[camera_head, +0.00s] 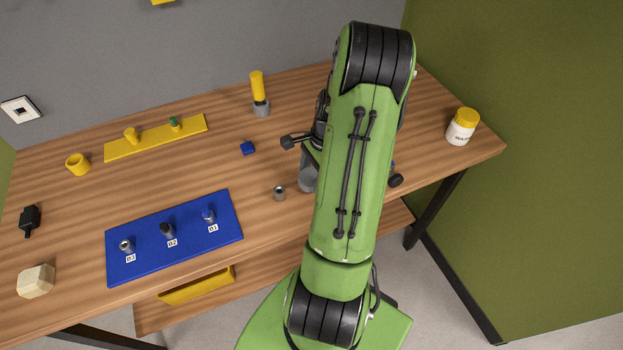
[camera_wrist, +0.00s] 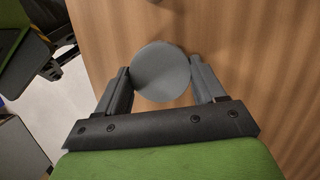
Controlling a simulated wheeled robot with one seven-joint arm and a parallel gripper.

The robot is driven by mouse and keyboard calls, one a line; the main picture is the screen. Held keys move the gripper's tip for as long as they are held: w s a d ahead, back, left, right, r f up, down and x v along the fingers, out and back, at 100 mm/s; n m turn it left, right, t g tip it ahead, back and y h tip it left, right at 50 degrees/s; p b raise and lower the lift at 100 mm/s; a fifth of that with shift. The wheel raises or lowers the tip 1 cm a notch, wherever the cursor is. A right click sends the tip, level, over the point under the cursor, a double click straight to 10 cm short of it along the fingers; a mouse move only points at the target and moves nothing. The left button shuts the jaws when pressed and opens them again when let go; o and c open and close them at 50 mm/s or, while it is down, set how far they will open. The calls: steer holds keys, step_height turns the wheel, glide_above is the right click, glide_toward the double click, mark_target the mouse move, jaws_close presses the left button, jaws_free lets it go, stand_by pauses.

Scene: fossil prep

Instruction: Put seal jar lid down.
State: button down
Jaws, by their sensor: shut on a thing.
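The seal jar lid, which I take to be the round grey disc (camera_wrist: 160,70), is in the wrist view. My gripper (camera_wrist: 161,84) is shut on it, with one dark finger at each side of its rim. The wooden table top shows behind the disc; I cannot tell whether the disc touches it. In the head view my green arm hides the fingertips and the lid. A grey cylinder (camera_head: 307,180) shows partly at the arm's left edge; I cannot tell what it is.
A white jar with a yellow lid (camera_head: 461,127) stands at the table's right. A small grey cylinder (camera_head: 279,193) is left of my arm. A blue mat (camera_head: 143,265) holds several small pieces. Table between is clear.

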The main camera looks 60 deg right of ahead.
steer(key=shift+f, duration=0.75)
steer(key=shift+d, duration=0.2)
steer(key=shift+a+f, duration=0.1)
steer(key=shift+f, duration=0.1)
steer(key=shift+c, duration=0.5)
jaws_free()
steer(key=shift+r, duration=0.1)
